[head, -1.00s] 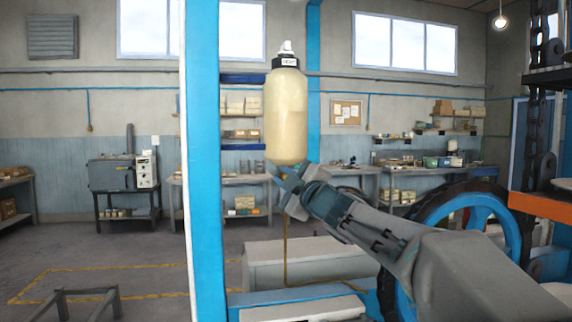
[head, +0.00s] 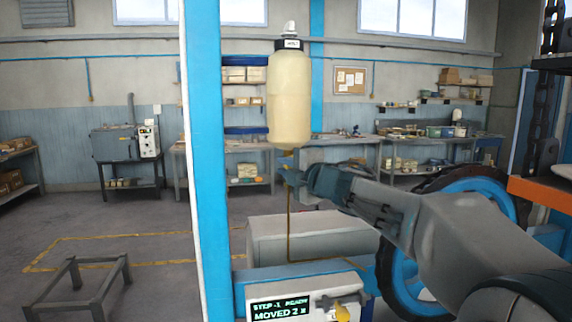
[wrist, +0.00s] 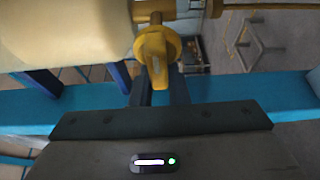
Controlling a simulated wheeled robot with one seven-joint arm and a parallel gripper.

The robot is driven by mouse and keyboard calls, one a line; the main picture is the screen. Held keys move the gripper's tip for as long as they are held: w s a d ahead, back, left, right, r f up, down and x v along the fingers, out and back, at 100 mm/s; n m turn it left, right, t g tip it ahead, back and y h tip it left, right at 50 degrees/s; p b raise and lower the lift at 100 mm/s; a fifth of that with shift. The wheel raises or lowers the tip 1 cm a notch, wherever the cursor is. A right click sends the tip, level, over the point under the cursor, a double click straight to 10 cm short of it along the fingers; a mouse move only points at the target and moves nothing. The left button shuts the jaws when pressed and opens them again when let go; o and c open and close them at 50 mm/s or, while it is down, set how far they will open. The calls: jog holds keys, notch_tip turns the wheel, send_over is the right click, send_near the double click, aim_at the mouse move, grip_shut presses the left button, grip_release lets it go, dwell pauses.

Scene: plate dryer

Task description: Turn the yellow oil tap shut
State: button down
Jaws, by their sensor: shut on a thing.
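The oil bottle (head: 289,98), tall and cream-yellow with a black cap, hangs upright beside the blue post in the head view. Its yellow tap (wrist: 157,48) shows in the wrist view, with the handle pointing down the picture toward my gripper. A thin yellowish pipe runs right from it. My gripper (wrist: 160,88) is shut on the tap's handle, with a dark finger on each side. In the head view my gripper (head: 288,172) is just under the bottle, and the tap there is small and partly hidden. The bottle's lower end (wrist: 65,35) fills the wrist view's upper left.
A blue post (head: 207,170) stands left of the bottle. Below are a grey block (head: 310,238) and a panel with a display (head: 281,310) and a yellow knob (head: 343,312). A blue wheel (head: 465,200) is at right. A low stand (head: 75,285) is on the floor.

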jog(key=shift+w+d+f, duration=0.1)
jog(key=shift+w+d, duration=0.05)
jog(key=shift+d, duration=0.15)
jog(key=c, duration=1.5)
grip_release()
jog(key=shift+o, duration=0.5)
jog(key=shift+w+d, duration=0.1)
jog(key=shift+w, duration=0.05)
jog(key=shift+a, duration=0.25)
jog(key=b+v, duration=0.2)
jog(key=v, duration=1.2)
jog(key=shift+a, duration=0.15)
